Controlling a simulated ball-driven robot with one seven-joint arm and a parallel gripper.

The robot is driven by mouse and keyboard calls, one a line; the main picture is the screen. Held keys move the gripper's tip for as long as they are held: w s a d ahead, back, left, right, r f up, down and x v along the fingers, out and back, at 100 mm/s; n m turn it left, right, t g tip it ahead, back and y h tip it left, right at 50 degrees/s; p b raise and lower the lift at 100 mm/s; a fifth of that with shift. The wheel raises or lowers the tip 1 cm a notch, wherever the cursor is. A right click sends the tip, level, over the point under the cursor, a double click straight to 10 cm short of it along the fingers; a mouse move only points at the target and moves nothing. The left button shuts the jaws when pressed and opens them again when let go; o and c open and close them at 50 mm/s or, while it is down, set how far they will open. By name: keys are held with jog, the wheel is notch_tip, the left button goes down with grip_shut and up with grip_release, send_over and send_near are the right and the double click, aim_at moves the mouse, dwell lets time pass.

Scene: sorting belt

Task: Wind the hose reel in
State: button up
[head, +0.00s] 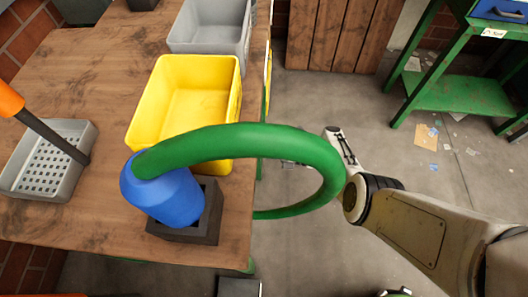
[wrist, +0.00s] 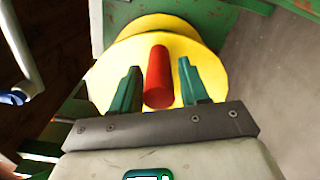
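The yellow hose reel (wrist: 212,62) shows in the wrist view as a round disc with a red handle (wrist: 158,78) sticking out from its face. My gripper (wrist: 160,86) is open, with one green finger on each side of the handle and a visible gap on both sides. Whether the fingertips reach past the handle's end is hard to tell. In the head view, a thick green hose (head: 250,140) arcs from a blue rounded piece (head: 165,195) out past the table's right edge and bends back under. The reel is not visible in the head view.
The wooden table (head: 85,75) holds a yellow bin (head: 145,108), a grey bin (head: 205,45) and a grey perforated basket (head: 75,130). A green metal bench (head: 460,95) stands at the back right. Open concrete floor lies between them.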

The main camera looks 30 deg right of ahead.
jog(key=shift+o, duration=0.8)
jog(key=v, duration=1.1)
jog(key=shift+w, duration=0.1)
dwell(0.5)
